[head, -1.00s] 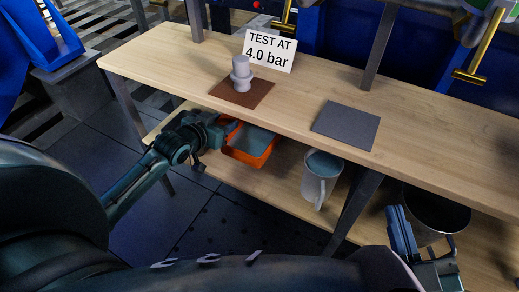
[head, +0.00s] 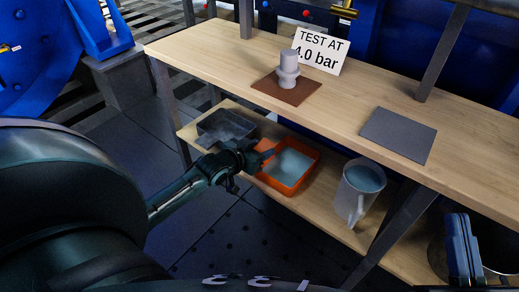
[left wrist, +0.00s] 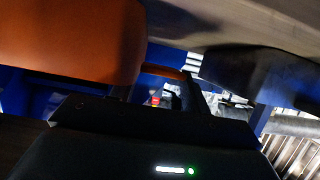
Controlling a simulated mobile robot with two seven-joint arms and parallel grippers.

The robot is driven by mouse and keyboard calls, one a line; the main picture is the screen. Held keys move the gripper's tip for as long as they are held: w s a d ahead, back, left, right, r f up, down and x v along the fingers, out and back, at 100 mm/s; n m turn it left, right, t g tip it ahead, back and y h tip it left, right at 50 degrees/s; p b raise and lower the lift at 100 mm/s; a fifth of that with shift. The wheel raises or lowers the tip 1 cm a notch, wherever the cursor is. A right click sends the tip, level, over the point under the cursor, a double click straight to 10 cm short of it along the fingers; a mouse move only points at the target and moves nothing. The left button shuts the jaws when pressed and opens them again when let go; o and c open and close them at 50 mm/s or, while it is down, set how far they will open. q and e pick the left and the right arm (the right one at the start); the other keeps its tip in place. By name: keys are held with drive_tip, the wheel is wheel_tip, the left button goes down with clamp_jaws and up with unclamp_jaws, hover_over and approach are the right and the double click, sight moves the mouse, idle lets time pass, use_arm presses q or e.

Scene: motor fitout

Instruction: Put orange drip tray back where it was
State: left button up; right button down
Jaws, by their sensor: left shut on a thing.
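The tray looks roughly level. I cannot tell whether its underside touches the shelf.
A dark tray-like thing (head: 225,127) lies on the lower shelf (head: 325,218) to the left. A bucket (head: 498,245) is farther right. The upper bench (head: 215,45) overhangs the lower shelf; a leg (head: 395,225) stands past the mug.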

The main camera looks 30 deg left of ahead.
use_arm(q)
drive_tip(key=o, duration=1.4)
drive_tip(key=shift+o, duration=0.2)
drive_tip(key=shift+s+r, duration=0.15)
drive_tip(key=shift+s, duration=0.1)
drive_tip(key=p+v, duration=0.2)
drive_tip(key=v, duration=0.1)
drive_tip(key=shift+w, duration=0.1)
drive_tip(key=p+v, duration=0.3)
drive_tip(key=v, duration=0.5)
drive_tip(key=shift+s, duration=0.35)
use_arm(e)
drive_tip(key=shift+s+d+f+m+g+h, duration=0.1)
drive_tip(key=shift+s+f+m+g+h, duration=0.2)
drive_tip(key=shift+f+h, duration=0.25)
drive_tip(key=shift+s+d+f+m+g+h, duration=0.1)
drive_tip(key=shift+s+f+g+h, duration=0.05)
drive_tip(key=shift+f+g+h, duration=0.35)
drive_tip(key=shift+r, duration=0.1)
